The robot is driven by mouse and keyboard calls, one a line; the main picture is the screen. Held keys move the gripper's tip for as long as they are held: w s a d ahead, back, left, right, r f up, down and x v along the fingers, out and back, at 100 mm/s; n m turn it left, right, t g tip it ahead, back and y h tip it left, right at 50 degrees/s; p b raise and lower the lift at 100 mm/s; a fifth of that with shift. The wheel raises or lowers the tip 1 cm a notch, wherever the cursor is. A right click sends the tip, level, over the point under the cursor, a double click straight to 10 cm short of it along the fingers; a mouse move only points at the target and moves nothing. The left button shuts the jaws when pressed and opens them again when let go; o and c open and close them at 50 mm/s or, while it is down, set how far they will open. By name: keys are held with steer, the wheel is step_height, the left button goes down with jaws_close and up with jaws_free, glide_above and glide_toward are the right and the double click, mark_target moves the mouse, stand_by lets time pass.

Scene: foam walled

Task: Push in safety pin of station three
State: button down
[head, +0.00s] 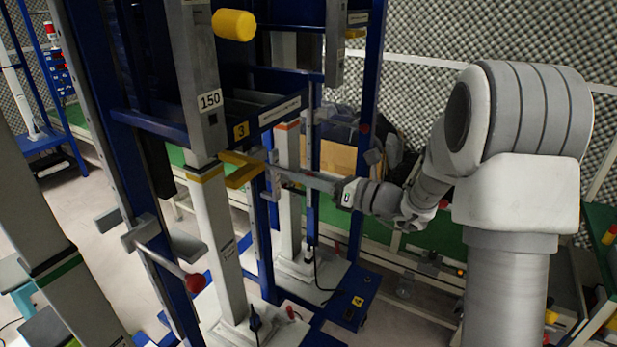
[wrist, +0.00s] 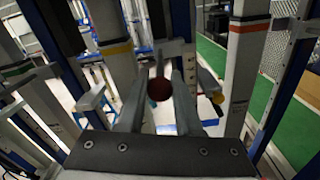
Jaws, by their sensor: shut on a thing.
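Station three shows by its yellow "3" tag (head: 241,131) on a dark blue crossbeam in the head view. A white column with a yellow band (head: 214,215) stands just left of and below the tag. My gripper (head: 273,168) reaches in from the right, close to this frame. In the wrist view, my gripper (wrist: 160,78) has its two grey fingers on either side of a dark red ball knob (wrist: 159,90), and it is shut on this knob. The pin's shaft is not clearly seen, so how deep it sits cannot be told. The held knob is hidden in the head view.
Blue uprights and crossbeams crowd both sides of my gripper. A yellow bracket (head: 241,171) juts out beside its tip. Another red-knobbed pin (head: 195,283) shows at the nearer frame. A column with an orange-red band (head: 288,150) stands behind. Open floor is at lower left.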

mark_target(275, 168)
steer(key=x, duration=0.8)
steer(key=shift+a, duration=0.1)
steer(key=shift+w+a, duration=0.1)
steer(key=c, duration=0.6)
jaws_free()
steer(key=shift+a, duration=0.1)
steer(key=p+v, duration=0.1)
steer(key=v, duration=1.6)
steer(key=shift+d+p, duration=0.2)
steer(key=shift+p, duration=0.2)
